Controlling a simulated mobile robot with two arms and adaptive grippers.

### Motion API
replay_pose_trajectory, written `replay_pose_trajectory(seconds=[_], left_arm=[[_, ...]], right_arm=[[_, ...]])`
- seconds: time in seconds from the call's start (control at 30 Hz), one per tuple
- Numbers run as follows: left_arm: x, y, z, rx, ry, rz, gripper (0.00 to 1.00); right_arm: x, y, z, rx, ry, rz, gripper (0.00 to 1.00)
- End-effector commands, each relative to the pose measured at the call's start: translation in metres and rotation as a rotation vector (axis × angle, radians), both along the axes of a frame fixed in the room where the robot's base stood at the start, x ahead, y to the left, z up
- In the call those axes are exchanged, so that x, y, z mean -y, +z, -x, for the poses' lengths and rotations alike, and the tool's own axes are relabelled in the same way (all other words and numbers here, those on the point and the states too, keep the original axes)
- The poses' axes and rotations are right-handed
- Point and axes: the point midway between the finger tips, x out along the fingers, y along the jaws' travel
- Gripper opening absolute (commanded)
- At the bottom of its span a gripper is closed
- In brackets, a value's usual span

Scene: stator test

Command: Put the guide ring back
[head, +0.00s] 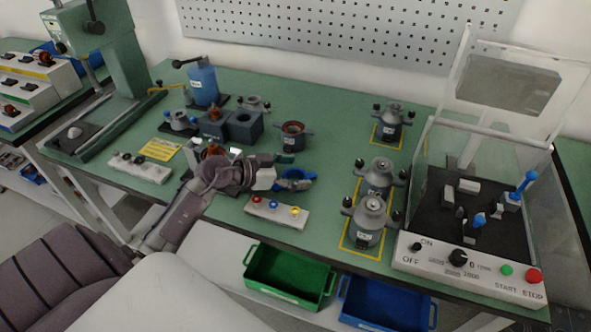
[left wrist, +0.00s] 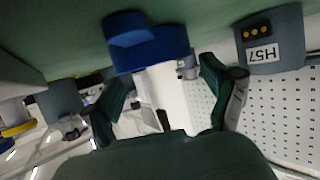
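A blue, curved piece (head: 297,181) lies on the green bench just right of my left gripper. I cannot tell for sure whether it is the guide ring. My left gripper (head: 281,171) is low over the bench, pointing right, its fingers parted. In the left wrist view, which is upside down, the fingers (left wrist: 166,92) stand wide apart. A blue block (left wrist: 155,50) with a rounded part shows ahead of them, seemingly not gripped. A grey housing labelled H57 (left wrist: 270,38) stands beyond one finger. My right gripper is not in view.
A button strip (head: 277,212) lies in front of the blue piece. Grey stator housings (head: 366,222) stand in yellow-marked spots to the right. A test rig (head: 470,265) with a clear raised cover is at far right. Green (head: 288,278) and blue (head: 385,308) bins sit below the front edge.

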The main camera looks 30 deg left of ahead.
Motion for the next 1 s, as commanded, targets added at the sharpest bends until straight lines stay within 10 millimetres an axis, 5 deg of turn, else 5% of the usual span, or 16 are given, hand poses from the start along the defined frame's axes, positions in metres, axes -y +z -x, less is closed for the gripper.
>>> replay_pose_trajectory(seconds=[0.47, 0.8, 1.0], left_arm=[[-0.001, 0.004, 0.001, -0.006, 0.000, -0.003, 0.93], [-0.029, 0.031, 0.048, -0.009, 0.001, 0.000, 0.93], [-0.036, 0.038, 0.059, -0.006, 0.000, 0.000, 0.93]], right_arm=[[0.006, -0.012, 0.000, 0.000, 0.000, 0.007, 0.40], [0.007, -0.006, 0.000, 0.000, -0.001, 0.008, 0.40], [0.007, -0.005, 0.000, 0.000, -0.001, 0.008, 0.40]])
